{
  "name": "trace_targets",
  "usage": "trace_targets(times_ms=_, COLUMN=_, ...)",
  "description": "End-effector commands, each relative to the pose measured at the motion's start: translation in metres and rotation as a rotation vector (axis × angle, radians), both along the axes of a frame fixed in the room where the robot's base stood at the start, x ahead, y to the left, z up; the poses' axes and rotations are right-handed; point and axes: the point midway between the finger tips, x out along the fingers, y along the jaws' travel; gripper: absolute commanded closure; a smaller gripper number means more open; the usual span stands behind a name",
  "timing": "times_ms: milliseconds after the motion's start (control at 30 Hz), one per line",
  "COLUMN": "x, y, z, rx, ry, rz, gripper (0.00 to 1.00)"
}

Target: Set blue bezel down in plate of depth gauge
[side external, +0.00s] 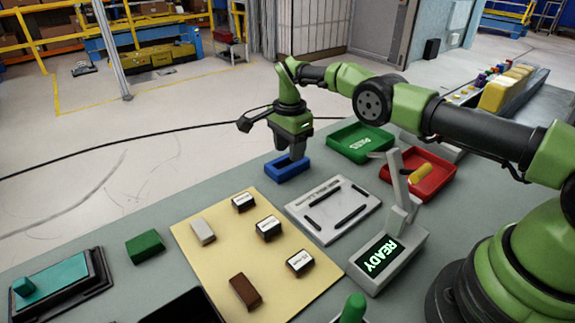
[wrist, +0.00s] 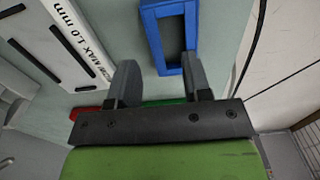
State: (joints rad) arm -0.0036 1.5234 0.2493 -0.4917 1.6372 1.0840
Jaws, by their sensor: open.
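The blue bezel (side external: 288,169) is a rectangular frame on the grey-green bench, behind the depth gauge. It also shows at the top of the wrist view (wrist: 149,30). My gripper (side external: 292,156) is open, pointing down right at the bezel. In the wrist view its two fingers (wrist: 160,78) are spread near the bezel's near end; I cannot tell whether they touch it. The depth gauge plate (side external: 332,207) is white with several dark slots and lies apart from the bezel. Its edge with "MAX 1.0 mm" lettering shows in the wrist view (wrist: 46,45).
A green tray (side external: 361,141) and a red tray (side external: 440,181) with a yellow piece stand to the right. A grey lever device (side external: 392,262) reading READY rises beside the gauge. A tan board (side external: 222,262) with several blocks and a green block (side external: 145,246) lie left.

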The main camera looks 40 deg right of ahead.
Motion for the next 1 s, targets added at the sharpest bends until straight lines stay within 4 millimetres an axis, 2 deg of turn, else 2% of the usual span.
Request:
trace_targets(times_ms=200, x=-0.003, y=-0.003, z=-0.011, rx=0.001, ry=0.002, rz=-0.001, gripper=0.55)
trace_targets(times_ms=333, x=-0.007, y=-0.007, z=-0.029, rx=0.001, ry=0.002, rz=-0.001, gripper=0.55)
trace_targets(times_ms=533, x=-0.006, y=-0.007, z=-0.045, rx=0.001, ry=0.000, rz=0.000, gripper=0.55)
trace_targets(times_ms=1000, x=-0.006, y=-0.007, z=-0.047, rx=0.001, ry=-0.001, rz=0.000, gripper=0.55)
